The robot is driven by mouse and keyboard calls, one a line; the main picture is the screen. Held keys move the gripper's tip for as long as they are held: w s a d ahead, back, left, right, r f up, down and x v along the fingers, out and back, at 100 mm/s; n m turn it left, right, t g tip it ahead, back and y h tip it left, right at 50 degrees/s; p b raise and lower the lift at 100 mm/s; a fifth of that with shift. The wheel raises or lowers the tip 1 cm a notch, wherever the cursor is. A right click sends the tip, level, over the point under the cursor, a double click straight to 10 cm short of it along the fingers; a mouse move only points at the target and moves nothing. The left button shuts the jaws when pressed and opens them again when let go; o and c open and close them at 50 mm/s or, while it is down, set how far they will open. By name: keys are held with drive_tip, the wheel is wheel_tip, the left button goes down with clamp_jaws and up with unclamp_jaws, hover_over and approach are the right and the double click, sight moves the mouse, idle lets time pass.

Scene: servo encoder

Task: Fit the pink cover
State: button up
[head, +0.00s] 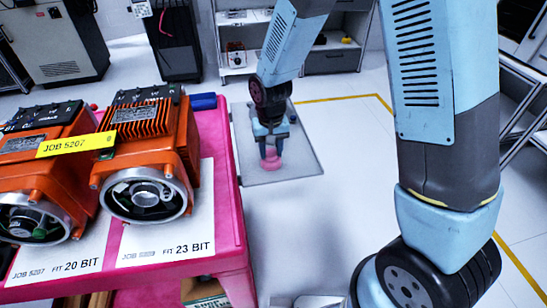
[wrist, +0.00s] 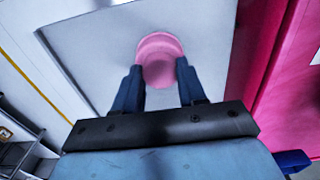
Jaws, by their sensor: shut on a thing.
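The pink cover (head: 270,160) is a small round cap between the fingers of my gripper (head: 271,152), over the grey tray to the right of the pink cart. In the wrist view the pink cover (wrist: 159,58) sits between the two dark fingertips of my gripper (wrist: 157,78), which are shut on it. I cannot tell whether the cover still touches the tray. Two orange servo motors stand on the cart, the right one (head: 146,150) on a sheet marked FIT 23 BIT and the left one (head: 50,165) on a sheet marked FIT 20 BIT. Their round open ends face me.
The pink cart (head: 232,215) stands left of the grey tray (head: 300,168); its edge also shows in the wrist view (wrist: 262,90). A yellow JOB 5207 label (head: 76,144) lies across the motors. A blue object (head: 203,101) lies at the cart's back edge. Floor right of the tray is clear.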

sight(271, 153)
drive_tip(key=shift+c, duration=0.7)
drive_tip(key=shift+s+r, duration=0.1)
drive_tip(key=shift+r, duration=3.4)
